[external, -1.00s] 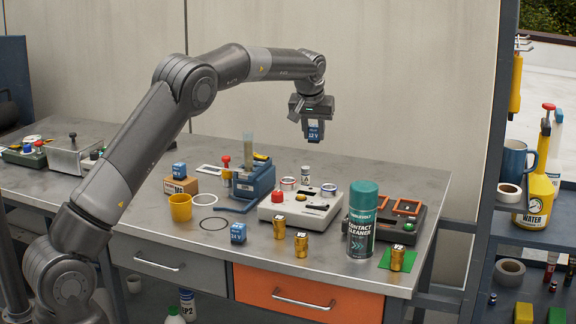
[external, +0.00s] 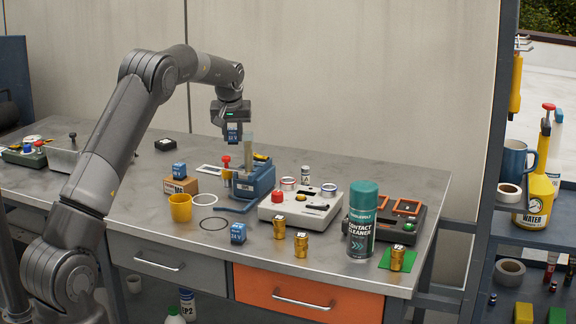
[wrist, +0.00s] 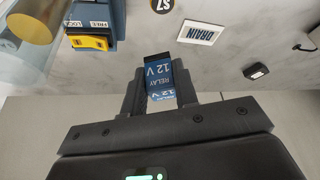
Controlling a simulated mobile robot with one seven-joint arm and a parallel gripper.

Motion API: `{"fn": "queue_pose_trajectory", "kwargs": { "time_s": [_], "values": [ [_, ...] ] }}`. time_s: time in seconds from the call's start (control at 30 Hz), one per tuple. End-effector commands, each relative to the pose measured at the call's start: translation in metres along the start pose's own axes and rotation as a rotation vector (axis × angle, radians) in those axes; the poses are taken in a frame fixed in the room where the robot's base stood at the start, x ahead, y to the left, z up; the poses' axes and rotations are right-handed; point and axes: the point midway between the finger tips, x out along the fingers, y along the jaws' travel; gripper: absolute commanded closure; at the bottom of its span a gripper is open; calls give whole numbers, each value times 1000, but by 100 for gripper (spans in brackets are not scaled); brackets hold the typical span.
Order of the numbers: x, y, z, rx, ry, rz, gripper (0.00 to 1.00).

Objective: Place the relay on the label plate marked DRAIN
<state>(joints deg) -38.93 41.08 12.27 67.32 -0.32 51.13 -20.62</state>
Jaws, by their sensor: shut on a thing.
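My gripper (external: 231,122) is shut on a blue relay (external: 232,136), held in the air above the back of the bench. In the wrist view the relay (wrist: 158,76) sits between the fingers and reads RELAY 12 V.
A blue stand with a clear tube (external: 255,184) is close to the plate. A second blue relay (external: 179,170) sits on a cardboard box (external: 181,187), and a third relay (external: 238,233) is near the front. A small black box (external: 165,145) lies at the back left.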

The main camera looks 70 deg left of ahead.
Motion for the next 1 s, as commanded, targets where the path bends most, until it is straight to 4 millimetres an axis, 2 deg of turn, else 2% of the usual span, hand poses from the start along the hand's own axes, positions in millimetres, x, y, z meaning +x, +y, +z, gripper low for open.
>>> {"fn": "queue_pose_trajectory", "kwargs": {
  "time_s": [0.17, 0.43, 0.6, 0.83, 1.0],
  "values": [
    [22, -16, -7, -3, 1, -1, 95],
    [74, -58, -34, -3, -1, -1, 95],
    [95, -76, -46, -2, 1, 0, 95],
    [108, -80, -46, 0, -1, 1, 95],
    [131, -81, -36, 0, -1, 0, 95]
  ]
}}
